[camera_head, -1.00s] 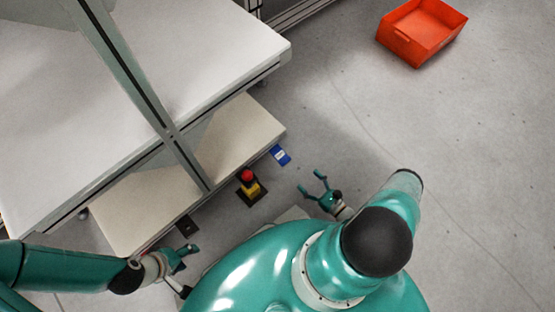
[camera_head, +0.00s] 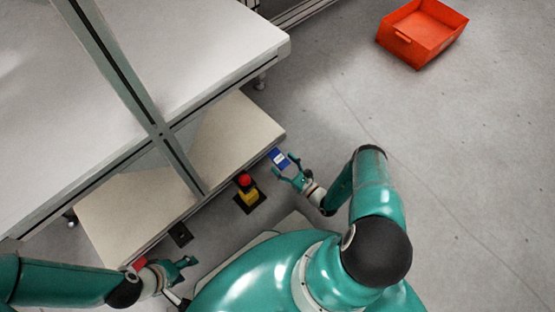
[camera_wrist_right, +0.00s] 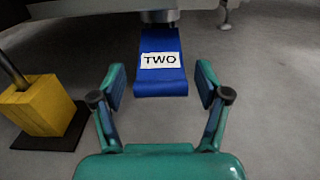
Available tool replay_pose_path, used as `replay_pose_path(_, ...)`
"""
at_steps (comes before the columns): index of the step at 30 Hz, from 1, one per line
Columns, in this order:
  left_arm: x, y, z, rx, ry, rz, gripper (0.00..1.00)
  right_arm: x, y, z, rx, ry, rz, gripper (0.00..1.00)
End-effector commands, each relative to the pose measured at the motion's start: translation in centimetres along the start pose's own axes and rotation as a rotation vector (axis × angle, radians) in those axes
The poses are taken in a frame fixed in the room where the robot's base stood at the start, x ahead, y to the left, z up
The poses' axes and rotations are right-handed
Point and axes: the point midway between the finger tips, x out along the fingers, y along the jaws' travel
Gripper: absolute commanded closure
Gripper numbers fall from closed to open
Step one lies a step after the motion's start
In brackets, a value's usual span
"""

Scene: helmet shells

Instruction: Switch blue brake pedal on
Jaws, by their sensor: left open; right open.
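The blue brake pedal (camera_head: 278,158) sits low at the edge of the shelf, right of a red-topped yellow device. In the right wrist view the blue pedal (camera_wrist_right: 161,82) bears a white label reading "TWO" and lies straight ahead, centred between the fingers. My right gripper (camera_head: 287,170) is open and close in front of the pedal; in the right wrist view its open fingers (camera_wrist_right: 160,88) stand on either side of the pedal's near end, with gaps visible. My left gripper (camera_head: 188,268) is open and empty at the lower left, away from the blue pedal.
The yellow device (camera_head: 248,194) with a red knob stands on a black plate left of the pedal. A black plate (camera_head: 180,234) and a red piece (camera_head: 140,263) lie further left. The white table (camera_head: 215,45) and lower shelf (camera_head: 235,140) are behind. An orange bin (camera_head: 420,35) stands on open floor.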

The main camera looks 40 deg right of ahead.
Motion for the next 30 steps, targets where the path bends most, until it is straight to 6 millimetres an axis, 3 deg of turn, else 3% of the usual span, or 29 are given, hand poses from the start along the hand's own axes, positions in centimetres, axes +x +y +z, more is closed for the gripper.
replay_pose_path(6, 0.9, -0.3, 0.0, 0.0, 0.0, 0.0, 0.46, 2.8, 0.0, -0.1, -0.002, -0.001, 0.002, 0.25)
replay_pose_path(18, 0.9, -0.3, 0.0, 0.0, 0.0, 0.0, 0.46, 3.4, -0.1, 0.0, 0.0, 0.0, -0.002, 0.25)
replay_pose_path(30, 0.9, -0.3, 0.0, 0.0, 0.0, 0.0, 0.46, 3.4, -0.1, 0.0, 0.0, 0.0, -0.002, 0.92)
